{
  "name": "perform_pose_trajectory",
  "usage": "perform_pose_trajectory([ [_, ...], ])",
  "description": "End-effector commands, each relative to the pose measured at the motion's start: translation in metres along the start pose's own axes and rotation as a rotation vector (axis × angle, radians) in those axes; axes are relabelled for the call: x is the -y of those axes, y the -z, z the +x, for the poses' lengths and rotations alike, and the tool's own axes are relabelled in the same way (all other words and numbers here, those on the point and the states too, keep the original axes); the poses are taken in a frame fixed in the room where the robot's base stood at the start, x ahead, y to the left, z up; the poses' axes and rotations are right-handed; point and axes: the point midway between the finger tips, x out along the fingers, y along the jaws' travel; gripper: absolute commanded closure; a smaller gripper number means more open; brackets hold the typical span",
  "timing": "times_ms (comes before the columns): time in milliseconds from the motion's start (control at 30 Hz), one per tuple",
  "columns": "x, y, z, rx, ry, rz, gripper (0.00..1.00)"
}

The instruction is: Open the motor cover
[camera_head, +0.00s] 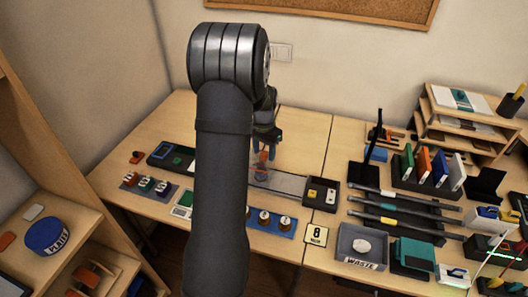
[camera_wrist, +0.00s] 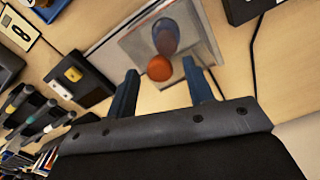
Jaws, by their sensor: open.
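An orange rounded knob (camera_wrist: 159,68) with a blue-grey post-like part (camera_wrist: 166,35) behind it stands on a grey plate (camera_wrist: 199,48) in the wrist view. The head view shows the orange part (camera_head: 262,158) and the plate (camera_head: 290,184), partly hidden by my arm. I cannot tell which part is the motor cover. My gripper (camera_wrist: 161,70) has its two blue fingers open, with the knob showing in the gap between them. In the head view my gripper (camera_head: 264,149) points down above the plate. I cannot tell whether the fingers touch the knob.
A black box with a yellow part (camera_head: 320,193) sits at the plate's right end. A blue tray of round knobs (camera_head: 283,230) and a card marked 8 (camera_head: 316,234) lie in front. Black rails (camera_head: 405,218) and a waste bin (camera_head: 342,246) are to the right.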

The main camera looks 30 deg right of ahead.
Motion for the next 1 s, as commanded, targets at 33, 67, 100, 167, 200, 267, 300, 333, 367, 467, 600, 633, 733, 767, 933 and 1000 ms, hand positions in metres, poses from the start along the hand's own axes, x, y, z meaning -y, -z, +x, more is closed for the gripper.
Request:
perform_pose_trajectory([
  [33, 0.0, 0.0, 0.003, 0.001, 0.0, 0.0, 0.52],
  [67, 0.0, 0.0, 0.004, 0.001, 0.0, 0.0, 0.52],
  [100, 0.0, 0.0, 0.006, 0.001, 0.0, 0.0, 0.52],
  [167, 0.0, 0.0, 0.007, 0.0, 0.0, 0.0, 0.52],
  [200, 0.0, 0.0, 0.007, 0.0, 0.0, 0.0, 0.52],
  [267, 0.0, 0.0, 0.007, 0.0, 0.0, 0.0, 0.52],
  [300, 0.0, 0.0, 0.007, 0.0, 0.0, 0.0, 0.52],
  [333, 0.0, 0.0, 0.007, 0.0, 0.0, 0.0, 0.52],
  [367, 0.0, 0.0, 0.007, 0.0, 0.0, 0.0, 0.52],
  [467, 0.0, 0.0, 0.007, 0.0, 0.0, 0.0, 0.7],
  [600, 0.0, 0.0, 0.006, 0.0, 0.0, 0.0, 0.97],
  [633, 0.0, 0.0, 0.006, 0.0, 0.0, 0.0, 1.0],
  [733, 0.0, 0.0, 0.006, 0.0, 0.0, 0.0, 1.0],
  [767, -0.001, 0.0, 0.006, 0.0, 0.0, 0.0, 1.0],
  [933, -0.023, 0.008, 0.006, 0.0, 0.0, 0.005, 1.0],
  [1000, -0.041, 0.013, 0.006, 0.0, 0.0, 0.007, 1.0],
])
